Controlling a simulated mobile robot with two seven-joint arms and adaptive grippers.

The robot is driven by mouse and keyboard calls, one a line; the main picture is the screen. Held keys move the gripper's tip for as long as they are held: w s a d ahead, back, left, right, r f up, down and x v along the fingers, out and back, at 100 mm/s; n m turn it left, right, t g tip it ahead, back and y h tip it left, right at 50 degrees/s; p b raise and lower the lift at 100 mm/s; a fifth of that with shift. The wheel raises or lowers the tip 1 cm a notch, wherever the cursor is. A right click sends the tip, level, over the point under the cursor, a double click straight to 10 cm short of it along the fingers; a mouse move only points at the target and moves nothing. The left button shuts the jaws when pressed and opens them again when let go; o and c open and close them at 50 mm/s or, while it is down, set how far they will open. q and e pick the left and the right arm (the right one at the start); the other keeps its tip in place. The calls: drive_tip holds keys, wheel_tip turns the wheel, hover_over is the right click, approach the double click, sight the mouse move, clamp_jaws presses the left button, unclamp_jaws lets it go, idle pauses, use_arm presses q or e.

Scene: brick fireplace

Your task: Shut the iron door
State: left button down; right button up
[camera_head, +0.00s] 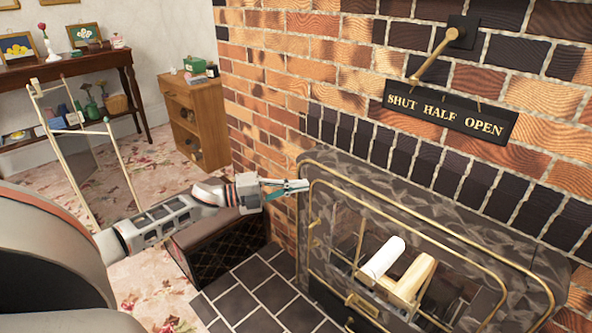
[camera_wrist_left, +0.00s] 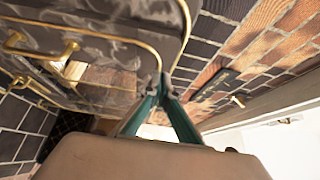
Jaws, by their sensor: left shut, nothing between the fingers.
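The fireplace front (camera_head: 440,220), grey marbled with brass trim, is set in the brick wall, and a pale log (camera_head: 384,258) shows in its opening. I cannot clearly make out the iron door as a separate leaf. A brass lever (camera_head: 434,55) on a dark plate slants down-left, its knob above the left part of the sign (camera_head: 450,112) reading "SHUT HALF OPEN". My left gripper (camera_head: 304,185) is shut and empty at the upper left corner of the trim; contact is unclear. Its teal fingers (camera_wrist_left: 161,80) meet beside the brass trim in the wrist view. My right gripper is not in view.
A dark lattice-patterned box (camera_head: 222,245) stands beneath my left arm, beside dark hearth tiles (camera_head: 270,300). A wooden cabinet (camera_head: 195,110) and a long side table (camera_head: 60,70) line the far wall.

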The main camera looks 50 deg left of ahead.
use_arm(q)
drive_tip(key=w+a+v, duration=0.1)
drive_tip(key=a+v, duration=0.1)
drive_tip(key=v, duration=0.8)
drive_tip(key=shift+f+p, duration=0.3)
drive_tip(key=shift+p, duration=0.15)
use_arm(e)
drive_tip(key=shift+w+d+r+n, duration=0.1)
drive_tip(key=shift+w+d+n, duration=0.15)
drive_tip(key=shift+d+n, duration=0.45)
